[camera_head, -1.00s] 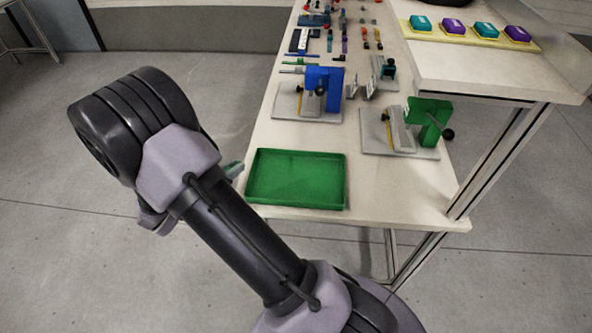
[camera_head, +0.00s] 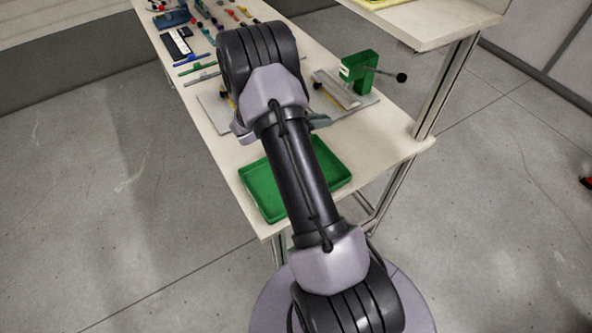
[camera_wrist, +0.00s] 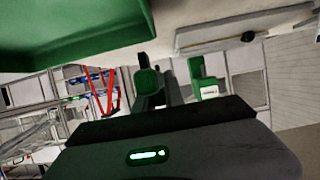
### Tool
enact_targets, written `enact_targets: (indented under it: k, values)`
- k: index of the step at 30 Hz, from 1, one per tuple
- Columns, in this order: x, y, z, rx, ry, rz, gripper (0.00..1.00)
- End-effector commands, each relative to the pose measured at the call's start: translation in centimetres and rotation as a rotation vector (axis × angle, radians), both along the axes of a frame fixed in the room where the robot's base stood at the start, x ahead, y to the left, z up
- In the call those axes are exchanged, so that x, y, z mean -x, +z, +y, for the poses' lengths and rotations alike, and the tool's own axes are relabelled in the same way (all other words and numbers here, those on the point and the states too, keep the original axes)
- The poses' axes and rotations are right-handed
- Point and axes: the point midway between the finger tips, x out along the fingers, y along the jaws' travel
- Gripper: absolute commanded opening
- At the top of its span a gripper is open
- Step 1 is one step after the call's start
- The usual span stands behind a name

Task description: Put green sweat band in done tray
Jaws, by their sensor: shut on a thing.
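The green done tray (camera_head: 262,192) lies on the near end of the table, partly hidden behind my arm. It also fills the upper left of the wrist view (camera_wrist: 75,40). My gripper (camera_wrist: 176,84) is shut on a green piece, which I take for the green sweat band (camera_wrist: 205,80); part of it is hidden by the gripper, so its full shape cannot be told. In the head view my arm hides most of the gripper, and only a small greenish tip shows beside the wrist. The gripper is beyond the tray, off to its side, not over its middle.
A green clamp fixture (camera_head: 359,72) stands on a grey plate close to the gripper. Another plate (camera_head: 213,108) is mostly behind my arm. Several small parts lie along the far table (camera_head: 151,40). A raised shelf (camera_head: 432,28) stands at the right. The tray's visible floor looks empty.

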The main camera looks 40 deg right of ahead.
Motion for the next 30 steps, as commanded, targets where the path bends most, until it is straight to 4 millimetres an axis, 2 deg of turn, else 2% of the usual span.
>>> enact_targets:
  k: [2, 12, 15, 19, 24, 30]
  values:
    - [0.0, -0.3, 1.3, 0.000, 0.001, 0.001, 0.00]
    - [0.5, -1.5, 12.8, 0.000, 0.004, -0.001, 0.00]
    - [0.6, -1.6, 14.8, 0.001, 0.001, 0.000, 0.00]
    - [0.7, -2.4, 15.7, 0.001, -0.001, 0.002, 0.00]
    - [0.7, -5.3, 15.7, 0.001, -0.001, 0.001, 0.00]
    - [0.7, -5.0, 15.6, 0.000, -0.001, -0.001, 0.00]
